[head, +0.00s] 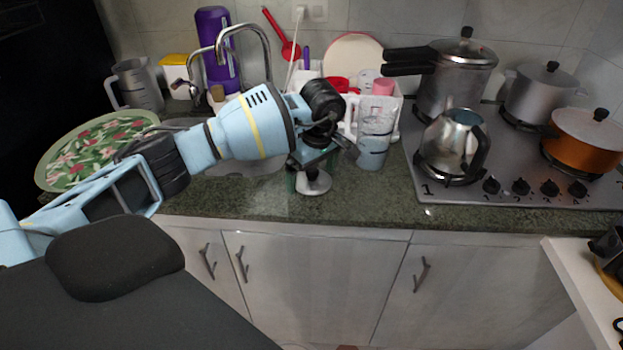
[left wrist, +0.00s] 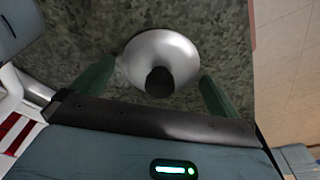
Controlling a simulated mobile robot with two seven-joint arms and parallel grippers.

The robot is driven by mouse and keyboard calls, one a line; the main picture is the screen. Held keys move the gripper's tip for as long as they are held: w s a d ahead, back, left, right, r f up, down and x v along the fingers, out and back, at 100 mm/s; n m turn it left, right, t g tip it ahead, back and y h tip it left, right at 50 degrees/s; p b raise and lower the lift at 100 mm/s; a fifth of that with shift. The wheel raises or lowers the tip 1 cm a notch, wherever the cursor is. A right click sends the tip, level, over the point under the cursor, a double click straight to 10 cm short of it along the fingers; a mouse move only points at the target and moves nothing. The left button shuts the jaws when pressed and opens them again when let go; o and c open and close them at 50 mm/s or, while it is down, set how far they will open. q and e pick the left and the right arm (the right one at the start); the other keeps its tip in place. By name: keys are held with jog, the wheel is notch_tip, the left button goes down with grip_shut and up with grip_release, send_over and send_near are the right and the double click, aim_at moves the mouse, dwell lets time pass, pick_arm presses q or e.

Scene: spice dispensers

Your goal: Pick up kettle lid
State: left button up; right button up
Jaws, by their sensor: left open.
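The kettle lid (head: 313,185) is a small silver dome with a black knob, lying on the green stone counter near its front edge. It also shows in the left wrist view, where its silver dome (left wrist: 158,48) faces the camera, knob towards me. My left gripper (head: 318,163) is directly above the lid, pointing down. In the left wrist view the green fingers of the left gripper (left wrist: 155,74) are spread wide, one on each side of the knob, with nothing held. The silver kettle (head: 453,142) stands on the stove with its top uncovered. My right gripper is not in view.
Right behind the gripper are a clear measuring cup (head: 374,150) and a white rack. A pressure cooker (head: 456,82), a grey pot (head: 541,98) and an orange pot (head: 584,141) stand on the stove (head: 510,165). The counter (head: 370,203) is clear right of the lid.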

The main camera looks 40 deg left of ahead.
aim_at(312, 169)
pick_arm(q)
jog(key=shift+c, duration=0.3)
jog(key=c, duration=0.8)
jog(key=shift+r, duration=0.25)
notch_tip(312, 169, up, 3)
jog(key=shift+r, duration=0.1)
jog(key=shift+s+d+r+b, duration=0.15)
jog(key=shift+s+d+r, duration=0.05)
jog(key=shift+s+d, duration=1.7)
jog(key=shift+s+d+r+b, duration=0.2)
jog(key=shift+s+d, duration=1.35)
jog(key=shift+d, duration=0.65)
jog(key=shift+s+d+r+b, duration=0.1)
jog(key=shift+s+d+r, duration=0.1)
jog(key=shift+s+d, duration=1.7)
jog(key=shift+w+d+r, duration=0.1)
jog(key=shift+w+d, duration=0.05)
jog(key=shift+w, duration=0.1)
